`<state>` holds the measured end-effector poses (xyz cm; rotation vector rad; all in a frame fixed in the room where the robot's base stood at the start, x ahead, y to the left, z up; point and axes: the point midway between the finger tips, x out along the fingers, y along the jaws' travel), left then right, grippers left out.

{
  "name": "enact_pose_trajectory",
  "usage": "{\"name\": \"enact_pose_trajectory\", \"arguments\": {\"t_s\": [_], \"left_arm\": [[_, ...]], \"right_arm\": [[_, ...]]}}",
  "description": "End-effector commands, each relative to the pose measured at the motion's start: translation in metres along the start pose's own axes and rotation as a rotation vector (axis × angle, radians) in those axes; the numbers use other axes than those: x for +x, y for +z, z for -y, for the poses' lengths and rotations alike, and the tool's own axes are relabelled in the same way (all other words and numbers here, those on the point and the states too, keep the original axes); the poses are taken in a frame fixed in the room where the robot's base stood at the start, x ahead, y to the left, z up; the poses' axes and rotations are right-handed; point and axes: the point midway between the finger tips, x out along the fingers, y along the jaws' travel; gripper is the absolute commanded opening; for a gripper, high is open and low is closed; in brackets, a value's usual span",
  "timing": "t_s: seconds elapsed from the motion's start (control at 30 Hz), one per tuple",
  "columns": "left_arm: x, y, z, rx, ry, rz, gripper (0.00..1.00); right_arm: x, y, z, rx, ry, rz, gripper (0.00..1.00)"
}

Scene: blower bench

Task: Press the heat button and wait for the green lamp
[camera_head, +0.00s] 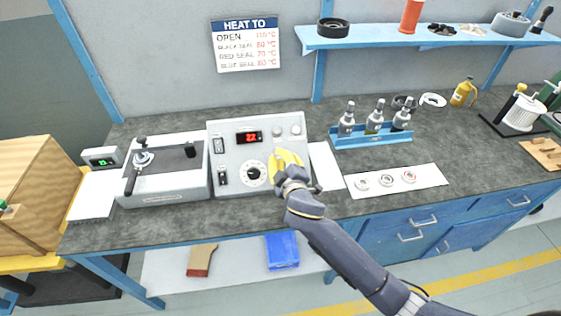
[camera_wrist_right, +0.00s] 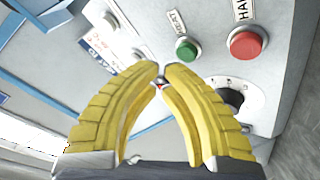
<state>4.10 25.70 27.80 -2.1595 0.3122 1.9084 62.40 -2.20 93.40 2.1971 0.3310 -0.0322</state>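The blower's control box (camera_head: 230,183) stands on the bench, its red display (camera_head: 249,137) reading 22. The green heat button (camera_wrist_right: 186,50) and a larger red button (camera_wrist_right: 247,42) show in the right wrist view; the yellow fingers hide that part of the panel in the head view. Two round lamps (camera_head: 277,131) (camera_head: 296,130) at the box's top right look pale and unlit. My right gripper (camera_head: 285,158) is in front of the panel's right side. In the right wrist view its fingertips (camera_wrist_right: 162,72) are together, just below the green button and apparently apart from it. My left gripper is not in view.
A grey unit with a handle (camera_head: 165,185) stands left of the box, beside a small green display (camera_head: 101,157). A blue bottle rack (camera_head: 370,138) and a white mat with several rings (camera_head: 430,176) lie to the right. A temperature sign (camera_head: 246,44) hangs behind.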

Motion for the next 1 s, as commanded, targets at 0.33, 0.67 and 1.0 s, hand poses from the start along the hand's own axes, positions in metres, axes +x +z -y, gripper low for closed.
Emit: {"name": "enact_pose_trajectory", "arguments": {"t_s": [0.33,0.67,1.0], "left_arm": [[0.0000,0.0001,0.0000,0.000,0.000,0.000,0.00],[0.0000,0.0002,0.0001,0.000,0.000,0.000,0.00],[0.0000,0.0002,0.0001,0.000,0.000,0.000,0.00]], "right_arm": [[0.0058,0.0030,0.0034,0.001,-0.001,0.000,0.00],[0.0058,0.0032,0.0033,0.000,0.000,0.000,0.00],[0.0078,0.0043,0.0044,0.000,0.000,0.000,0.00]]}}
